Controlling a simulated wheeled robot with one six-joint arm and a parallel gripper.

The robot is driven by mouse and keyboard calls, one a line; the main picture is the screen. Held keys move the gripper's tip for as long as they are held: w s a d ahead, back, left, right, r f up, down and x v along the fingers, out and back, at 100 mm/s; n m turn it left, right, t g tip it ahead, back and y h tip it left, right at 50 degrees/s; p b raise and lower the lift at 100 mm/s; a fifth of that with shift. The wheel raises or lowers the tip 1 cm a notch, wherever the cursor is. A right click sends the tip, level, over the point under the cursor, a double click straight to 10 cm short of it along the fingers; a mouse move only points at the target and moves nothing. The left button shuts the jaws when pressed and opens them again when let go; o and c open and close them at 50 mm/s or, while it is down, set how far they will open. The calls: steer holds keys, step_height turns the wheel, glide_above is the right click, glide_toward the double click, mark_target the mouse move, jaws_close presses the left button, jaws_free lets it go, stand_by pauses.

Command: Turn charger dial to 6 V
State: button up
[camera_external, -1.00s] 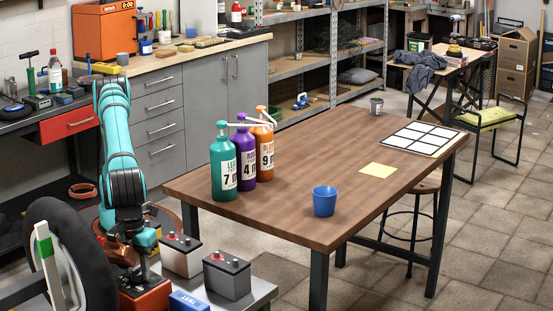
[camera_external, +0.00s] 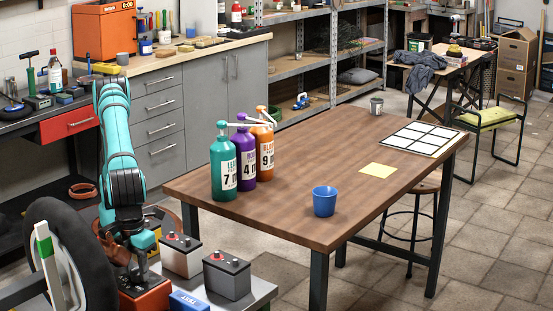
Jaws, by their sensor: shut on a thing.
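The charger (camera_external: 146,298) is an orange-red box at the lower left, on the grey cart next to two batteries. My teal arm reaches down to it from above. My gripper (camera_external: 141,268) is right at the top of the charger, shut on what is most likely the dial. The dial itself and its voltage marks are hidden by the gripper or too small to read, so I cannot tell where it points.
A blue box marked TEST (camera_external: 188,302) lies in front. A large tyre (camera_external: 72,262) stands close on the left. The wooden table (camera_external: 270,215) with bottles is to the right.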

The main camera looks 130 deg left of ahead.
mark_target(137, 268)
steer(key=o, duration=1)
steer(key=shift+c, duration=0.2)
step_height(137, 268, up, 17)
steer(key=shift+r, duration=0.2)
